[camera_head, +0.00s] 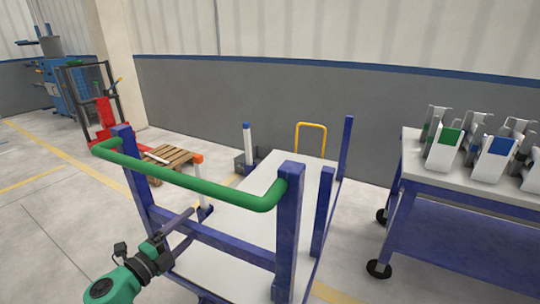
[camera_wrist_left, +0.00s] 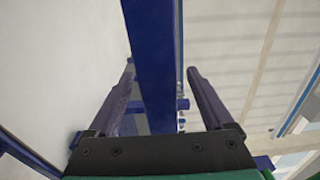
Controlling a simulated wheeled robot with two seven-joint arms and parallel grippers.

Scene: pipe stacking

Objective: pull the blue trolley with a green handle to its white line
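The blue trolley (camera_head: 288,225) has a green handle (camera_head: 190,182) across its near end and a white flat bed (camera_head: 240,233). My left gripper (camera_head: 190,213) is below the green handle, beside the blue end frame. In the left wrist view the two fingers of my left gripper (camera_wrist_left: 160,68) stand apart, one on each side of a blue bar (camera_wrist_left: 152,60) of the frame. A gap shows between the bar and the right finger, so the gripper looks open. I cannot make out a white line on the floor. My right gripper is not in view.
A blue wheeled table (camera_head: 450,232) with several white and grey devices stands at the right. A wooden pallet (camera_head: 168,158), a red pallet truck (camera_head: 106,113) and a yellow-framed cart (camera_head: 311,127) are behind. Clear floor with yellow lines (camera_head: 35,180) lies at the left.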

